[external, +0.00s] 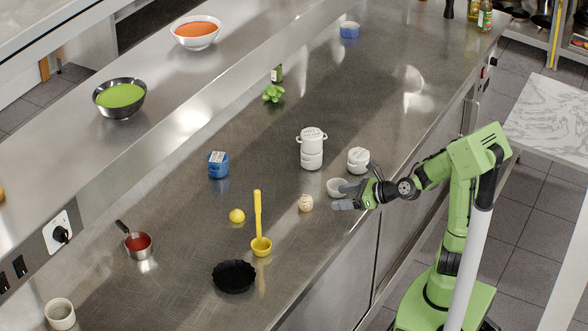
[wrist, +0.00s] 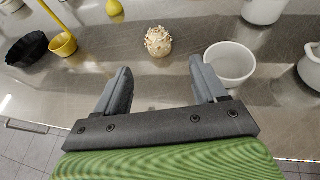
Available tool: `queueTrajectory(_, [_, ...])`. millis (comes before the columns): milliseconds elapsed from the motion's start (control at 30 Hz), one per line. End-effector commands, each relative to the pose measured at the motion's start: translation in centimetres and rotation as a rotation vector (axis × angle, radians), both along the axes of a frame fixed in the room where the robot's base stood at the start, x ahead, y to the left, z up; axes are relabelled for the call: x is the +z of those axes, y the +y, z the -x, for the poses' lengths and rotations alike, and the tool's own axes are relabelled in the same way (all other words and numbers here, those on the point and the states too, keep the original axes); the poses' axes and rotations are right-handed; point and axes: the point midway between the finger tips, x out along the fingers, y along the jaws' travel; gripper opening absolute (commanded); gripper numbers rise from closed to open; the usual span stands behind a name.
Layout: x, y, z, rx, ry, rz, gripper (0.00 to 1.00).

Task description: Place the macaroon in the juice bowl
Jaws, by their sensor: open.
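The macaroon (external: 305,202) is a small, cream-coloured, rough lump on the steel counter. In the wrist view the macaroon (wrist: 158,41) lies ahead of my gripper, roughly centred between the fingers and apart from them. My gripper (external: 346,196) is open and empty, low over the counter's front edge, to the right of the macaroon; its two fingers (wrist: 160,72) are spread. Bowls in view are a small white bowl (external: 337,187) close to the fingers, a black fluted bowl (external: 234,276), and bowls with orange (external: 196,31) and green (external: 120,96) contents. I cannot tell which is the juice bowl.
White lidded pots (external: 312,150) stand behind the gripper. A yellow ladle (external: 259,215), a lemon (external: 237,215), a blue jar (external: 218,166) and a small red-filled saucepan (external: 138,243) stand left. The orange and green bowls sit on the raised back ledge.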

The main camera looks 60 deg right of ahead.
Motion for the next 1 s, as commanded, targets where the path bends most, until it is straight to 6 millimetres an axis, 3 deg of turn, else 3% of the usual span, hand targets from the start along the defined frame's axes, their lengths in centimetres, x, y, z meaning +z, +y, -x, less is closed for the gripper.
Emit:
queueTrajectory(133, [0.1,-0.1,0.9,0.000,0.003,0.006,0.71])
queueTrajectory(200, [0.2,-0.1,1.1,0.002,0.004,0.006,0.77])
queueTrajectory(667, [0.7,0.0,1.0,0.021,0.000,0.023,0.77])
queueTrajectory(767, [2.3,0.1,0.1,0.141,-0.027,0.183,0.77])
queueTrajectory(1000, [7.5,-0.3,-3.6,0.772,-0.231,0.993,0.77])
